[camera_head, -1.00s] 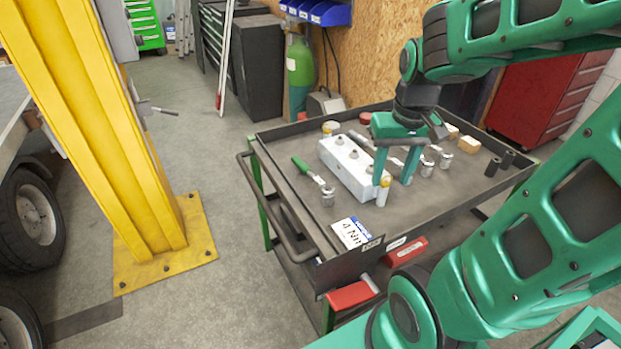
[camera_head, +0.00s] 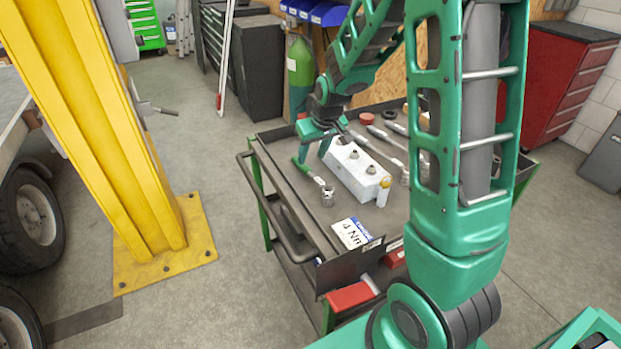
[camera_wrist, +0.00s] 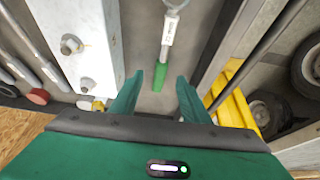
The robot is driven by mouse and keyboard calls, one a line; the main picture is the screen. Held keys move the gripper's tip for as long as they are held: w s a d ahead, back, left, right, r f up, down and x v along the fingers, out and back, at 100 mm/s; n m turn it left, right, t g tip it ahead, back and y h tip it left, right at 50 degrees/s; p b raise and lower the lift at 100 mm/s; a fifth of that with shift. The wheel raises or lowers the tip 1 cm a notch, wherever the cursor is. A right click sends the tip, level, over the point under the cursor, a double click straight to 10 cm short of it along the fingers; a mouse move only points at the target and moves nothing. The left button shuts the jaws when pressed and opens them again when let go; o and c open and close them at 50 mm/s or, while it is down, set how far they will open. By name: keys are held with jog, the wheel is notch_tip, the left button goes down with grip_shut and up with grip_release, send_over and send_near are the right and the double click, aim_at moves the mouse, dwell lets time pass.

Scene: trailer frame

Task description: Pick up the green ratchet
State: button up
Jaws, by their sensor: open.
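The green ratchet (camera_head: 307,170) lies on the cart's top tray (camera_head: 285,205), left of a white block with bolts (camera_head: 355,172). Its green handle points to the back left and its metal head, by a socket (camera_head: 327,196), points toward the front. My gripper (camera_head: 312,158) is open above the handle end, fingers pointing down. In the wrist view the ratchet's green handle (camera_wrist: 164,75) lies beyond the gap between my open fingers (camera_wrist: 160,85), with nothing held. The handle's end shows just past the fingertips.
The white block (camera_wrist: 80,40) stands close beside one finger. The tray has a raised rim. A label card (camera_head: 350,233) lies at the front, and other ratchets (camera_head: 385,140) lie behind the block. A yellow post (camera_head: 110,130) stands left of the cart.

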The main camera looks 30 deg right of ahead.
aim_at(308, 169)
jog(key=shift+s+x, duration=0.2)
jog(key=shift+x, duration=1.5)
jog(key=shift+s+x, duration=0.15)
jog(key=shift+x, duration=1.55)
jog(key=shift+a+f, duration=0.1)
grip_shut()
